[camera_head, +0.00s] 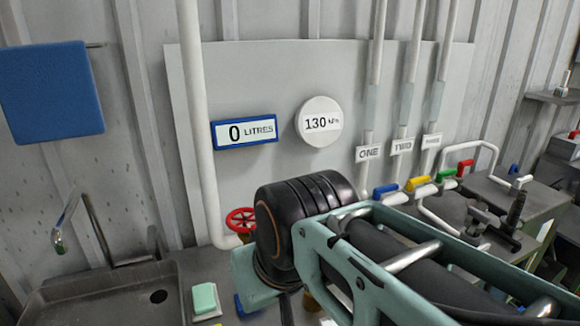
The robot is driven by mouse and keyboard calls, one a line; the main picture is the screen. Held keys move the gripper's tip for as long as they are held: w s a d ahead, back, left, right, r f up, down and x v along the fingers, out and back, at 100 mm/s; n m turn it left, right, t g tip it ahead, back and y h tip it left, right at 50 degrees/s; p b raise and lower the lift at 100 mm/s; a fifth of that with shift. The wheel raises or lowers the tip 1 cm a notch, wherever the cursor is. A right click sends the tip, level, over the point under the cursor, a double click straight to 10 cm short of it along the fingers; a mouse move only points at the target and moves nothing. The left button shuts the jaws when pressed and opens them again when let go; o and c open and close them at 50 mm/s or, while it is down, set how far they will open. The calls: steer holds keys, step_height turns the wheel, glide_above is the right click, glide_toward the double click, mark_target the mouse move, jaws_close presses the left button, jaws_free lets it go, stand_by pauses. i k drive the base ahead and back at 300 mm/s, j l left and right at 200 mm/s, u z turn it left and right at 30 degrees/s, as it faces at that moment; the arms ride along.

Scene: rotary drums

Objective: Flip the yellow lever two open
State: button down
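The yellow lever (418,183) is a small handle on the white pipework in the right half of the head view. It sits between a blue lever (385,189) and a green lever (446,175). The sign marked TWO (402,146) hangs on a pipe above and slightly left of it. My arm fills the lower middle and right foreground, passing in front of the pipework below the levers. My gripper's fingers do not show, so where they are relative to the yellow lever cannot be seen.
A red lever (465,167) is right of the green one. A red valve wheel (241,220) is left of my arm. The display (244,132) reads 0 litres and the round gauge (319,121) reads 130. A sink (110,297) stands lower left.

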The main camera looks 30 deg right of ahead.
mark_target(411, 184)
steer(key=k+l+z, duration=0.1)
steer(key=z, duration=1.55)
steer(key=i+l, duration=0.3)
steer(key=i+l+u, duration=0.1)
steer(key=i+l, duration=0.15)
steer(key=l, duration=0.2)
steer(key=i+l, duration=0.25)
steer(key=l, duration=0.15)
steer(key=i+l+u, duration=0.1)
steer(key=i+l, duration=0.15)
steer(key=l, duration=0.15)
steer(key=i+l, duration=0.25)
steer(key=l, duration=0.3)
steer(key=k+l+z, duration=0.1)
steer(key=k+z, duration=0.15)
steer(key=k+l+z, duration=0.2)
steer(key=k, duration=0.15)
steer(key=i+j+u, duration=0.25)
steer(key=i, duration=0.15)
